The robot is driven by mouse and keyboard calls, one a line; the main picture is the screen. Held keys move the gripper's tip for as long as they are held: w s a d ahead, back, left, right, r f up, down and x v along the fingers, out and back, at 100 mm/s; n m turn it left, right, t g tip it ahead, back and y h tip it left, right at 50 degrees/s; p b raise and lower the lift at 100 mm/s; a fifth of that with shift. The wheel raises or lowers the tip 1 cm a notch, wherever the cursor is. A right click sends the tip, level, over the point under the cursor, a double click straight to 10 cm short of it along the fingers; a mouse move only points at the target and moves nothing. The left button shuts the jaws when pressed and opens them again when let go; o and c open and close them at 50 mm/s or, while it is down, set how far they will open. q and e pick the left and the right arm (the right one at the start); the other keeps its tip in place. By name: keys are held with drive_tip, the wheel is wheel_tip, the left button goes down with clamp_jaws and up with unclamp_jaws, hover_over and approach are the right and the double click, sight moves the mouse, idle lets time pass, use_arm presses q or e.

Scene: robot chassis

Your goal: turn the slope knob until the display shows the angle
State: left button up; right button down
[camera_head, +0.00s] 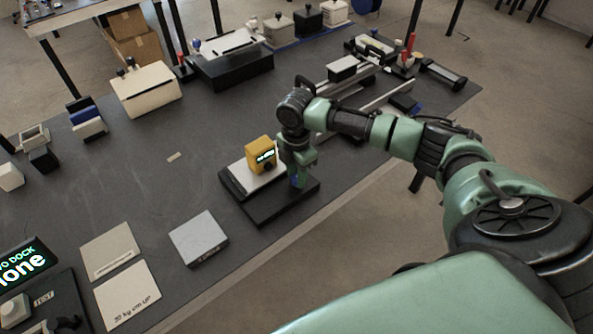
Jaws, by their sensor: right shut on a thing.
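A yellow box with a small lit display (261,157) stands on a light plate of a black base (285,204) near the table's front edge. The digits on the display are too small to read. My right gripper (298,180) points down at the right side of this device, over the black base. The gripper hides most of that part, so I cannot tell the knob's shape or angle. My left gripper is not in view.
A grey block (198,238) and two beige plates (110,250) lie left of the device. A lit dock display (25,268) is at the lower left. Rails (370,95) and a cream box (146,90) stand further back. The table's middle left is mostly clear.

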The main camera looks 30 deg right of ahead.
drive_tip(key=shift+r+n+p, duration=0.2)
drive_tip(key=shift+n+p, duration=0.3)
drive_tip(key=shift+n, duration=0.5)
drive_tip(key=n+p, duration=0.1)
drive_tip(key=n, duration=0.1)
drive_tip(key=shift+n, duration=0.3)
drive_tip(key=n+p, duration=0.1)
drive_tip(key=n, duration=0.3)
drive_tip(key=shift+f+n, duration=0.15)
drive_tip(key=shift+n, duration=0.25)
drive_tip(key=shift+w, duration=0.1)
drive_tip(key=c, duration=1)
unclamp_jaws()
drive_tip(key=shift+r+b, duration=0.7)
drive_tip(key=shift+r, duration=3.2)
